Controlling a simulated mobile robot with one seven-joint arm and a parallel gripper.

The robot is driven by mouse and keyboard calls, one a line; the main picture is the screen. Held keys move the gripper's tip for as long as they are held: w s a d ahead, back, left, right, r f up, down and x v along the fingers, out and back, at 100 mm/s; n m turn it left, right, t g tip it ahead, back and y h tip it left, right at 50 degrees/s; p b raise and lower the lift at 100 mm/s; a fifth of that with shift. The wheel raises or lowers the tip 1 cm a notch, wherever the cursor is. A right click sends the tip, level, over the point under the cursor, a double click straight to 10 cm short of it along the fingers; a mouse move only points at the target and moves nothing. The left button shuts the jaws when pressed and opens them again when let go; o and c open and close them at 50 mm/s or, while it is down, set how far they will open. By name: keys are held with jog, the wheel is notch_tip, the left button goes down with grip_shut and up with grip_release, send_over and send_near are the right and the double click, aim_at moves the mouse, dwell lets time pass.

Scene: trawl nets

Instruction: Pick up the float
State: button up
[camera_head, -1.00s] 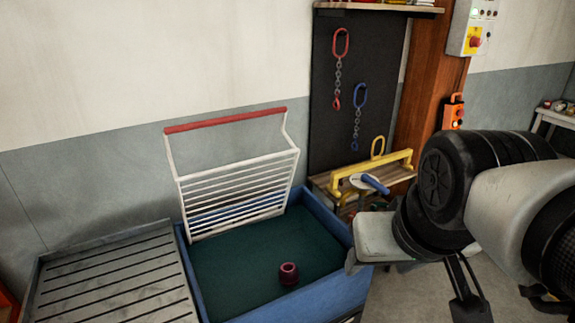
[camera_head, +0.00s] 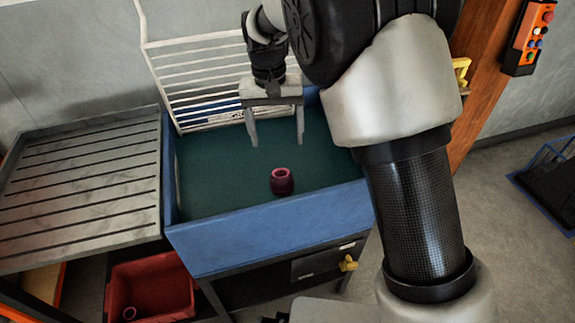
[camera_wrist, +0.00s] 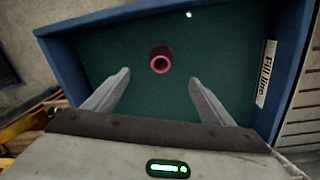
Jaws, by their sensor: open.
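The float (camera_head: 282,181) is a small dark red ring-shaped piece with a hole in its top. It stands on the dark green floor of a blue-walled bin (camera_head: 270,235), near the front wall. In the wrist view the float (camera_wrist: 160,60) lies ahead of the fingertips, roughly centred between them and apart from both. My gripper (camera_head: 276,140) is open and empty, with its two grey fingers pointing down over the bin, behind and above the float. It also shows in the wrist view (camera_wrist: 158,78).
A white wire rack (camera_head: 195,85) stands at the bin's back edge. A grey slatted tray (camera_head: 85,180) adjoins the bin's left side. A red crate (camera_head: 150,290) sits below at the left. The green floor around the float is clear.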

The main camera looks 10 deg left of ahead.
aim_at(282, 182)
jog(key=shift+w+d+f+b, duration=0.15)
jog(key=shift+f+b, duration=0.45)
jog(key=shift+f, duration=2.4)
jog(key=shift+s+d+f+b, duration=0.15)
jog(key=shift+f+b, duration=0.5)
jog(key=shift+f, duration=2.4)
jog(key=shift+w+d+f+b, duration=0.15)
jog(key=shift+f+b, duration=0.45)
jog(key=shift+f, duration=2.4)
jog(key=c, duration=1.1)
